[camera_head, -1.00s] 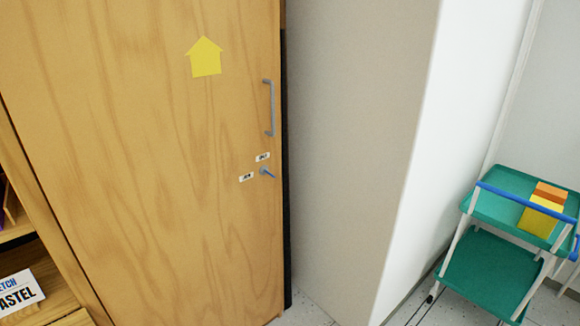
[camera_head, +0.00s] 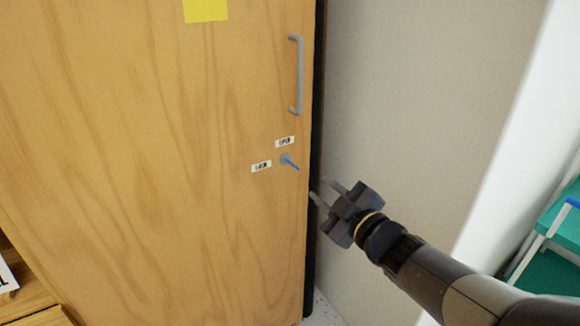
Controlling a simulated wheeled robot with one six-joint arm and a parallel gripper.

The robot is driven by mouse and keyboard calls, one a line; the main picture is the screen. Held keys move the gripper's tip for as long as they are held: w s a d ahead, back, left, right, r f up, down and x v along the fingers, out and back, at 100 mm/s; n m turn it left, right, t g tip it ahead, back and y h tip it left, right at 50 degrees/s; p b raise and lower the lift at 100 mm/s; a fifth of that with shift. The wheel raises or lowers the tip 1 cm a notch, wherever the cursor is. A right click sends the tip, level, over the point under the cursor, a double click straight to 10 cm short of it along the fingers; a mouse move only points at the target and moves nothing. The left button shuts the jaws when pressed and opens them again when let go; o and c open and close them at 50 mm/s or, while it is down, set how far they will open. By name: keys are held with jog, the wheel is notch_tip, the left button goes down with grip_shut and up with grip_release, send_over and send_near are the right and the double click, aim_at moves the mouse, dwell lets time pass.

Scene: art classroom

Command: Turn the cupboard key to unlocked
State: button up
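The cupboard door (camera_head: 180,200) is light wood and closed. A small key (camera_head: 291,163) with a blue shaft or bow sits in a round grey lock near the door's right edge. It points down to the right. One white label (camera_head: 285,142) is above the key and another white label (camera_head: 261,166) is to its left; their print is too small to read surely. My gripper (camera_head: 322,190) is to the right of and below the key, apart from it. Its two fingers are spread with nothing visible between them.
A grey vertical handle (camera_head: 298,75) is on the door above the key. A pale wall or column (camera_head: 420,90) stands close to the cupboard's right side. A green trolley (camera_head: 550,245) is at the far right. Wooden shelving (camera_head: 30,292) is at lower left.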

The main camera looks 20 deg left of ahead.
aim_at(296, 168)
jog(key=b+x, duration=0.1)
jog(key=x, duration=0.9)
jog(key=shift+w+a+b, duration=0.15)
jog(key=shift+a+b, duration=0.15)
jog(key=shift+b, duration=0.05)
grip_shut()
